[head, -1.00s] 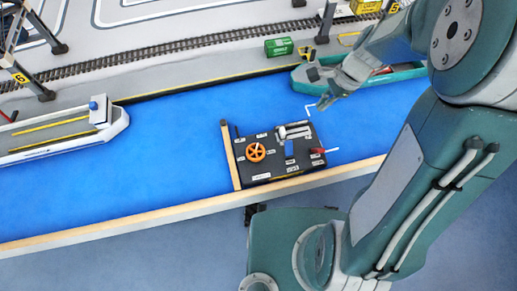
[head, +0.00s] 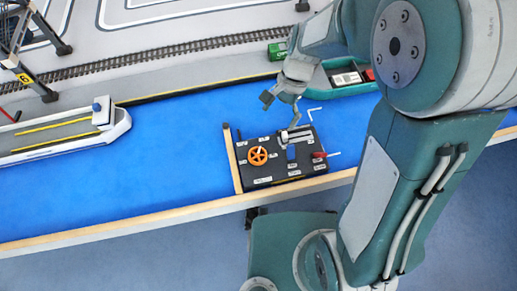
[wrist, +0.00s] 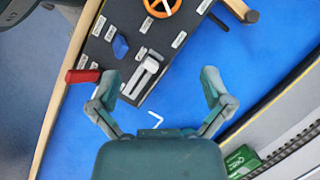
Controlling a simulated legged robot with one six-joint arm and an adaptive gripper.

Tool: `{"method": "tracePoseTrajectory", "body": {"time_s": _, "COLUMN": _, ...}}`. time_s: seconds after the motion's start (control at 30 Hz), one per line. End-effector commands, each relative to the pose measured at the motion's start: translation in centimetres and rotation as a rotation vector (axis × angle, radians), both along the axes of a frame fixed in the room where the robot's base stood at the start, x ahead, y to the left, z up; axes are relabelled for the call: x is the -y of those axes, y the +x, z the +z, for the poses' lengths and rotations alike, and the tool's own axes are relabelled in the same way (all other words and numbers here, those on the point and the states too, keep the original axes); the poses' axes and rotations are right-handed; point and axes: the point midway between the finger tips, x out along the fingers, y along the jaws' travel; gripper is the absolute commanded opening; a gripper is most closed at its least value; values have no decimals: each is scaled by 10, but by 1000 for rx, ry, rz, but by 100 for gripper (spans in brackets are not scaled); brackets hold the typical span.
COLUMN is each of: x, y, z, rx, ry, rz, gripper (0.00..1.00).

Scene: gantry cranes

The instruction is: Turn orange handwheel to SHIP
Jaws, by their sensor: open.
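The orange handwheel (head: 257,156) sits on the left part of a black control panel (head: 262,177) on the blue table. It also shows at the top of the wrist view (wrist: 162,5), cut off by the frame edge. Small white labels surround it, too small to read. My gripper (head: 281,105) is open and empty, above the back right of the panel and apart from the handwheel. In the wrist view its fingers (wrist: 160,88) are spread wide, with the grey lever (wrist: 147,72) and blue surface between and beyond them.
The panel also carries a blue switch (head: 291,152) and a red handle (head: 319,155). A wooden strip (head: 231,160) edges the panel's left side. A white ship (head: 65,138) lies at left and a green ship (head: 345,82) at back right. Blue surface left of the panel is clear.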

Motion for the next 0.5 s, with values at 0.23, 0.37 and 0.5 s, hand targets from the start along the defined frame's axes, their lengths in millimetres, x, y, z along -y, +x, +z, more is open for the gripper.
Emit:
{"method": "tracePoseTrajectory", "body": {"time_s": 0.23, "x": -30, "y": -18, "z": 0, "rx": -4, "ry": 3, "rz": 198, "gripper": 100}}
{"method": "tracePoseTrajectory", "body": {"time_s": 0.37, "x": -31, "y": -22, "z": -10, "rx": -7, "ry": 3, "rz": 198, "gripper": 100}}
{"method": "tracePoseTrajectory", "body": {"time_s": 0.5, "x": -35, "y": -31, "z": -33, "rx": -9, "ry": 2, "rz": 195, "gripper": 100}}
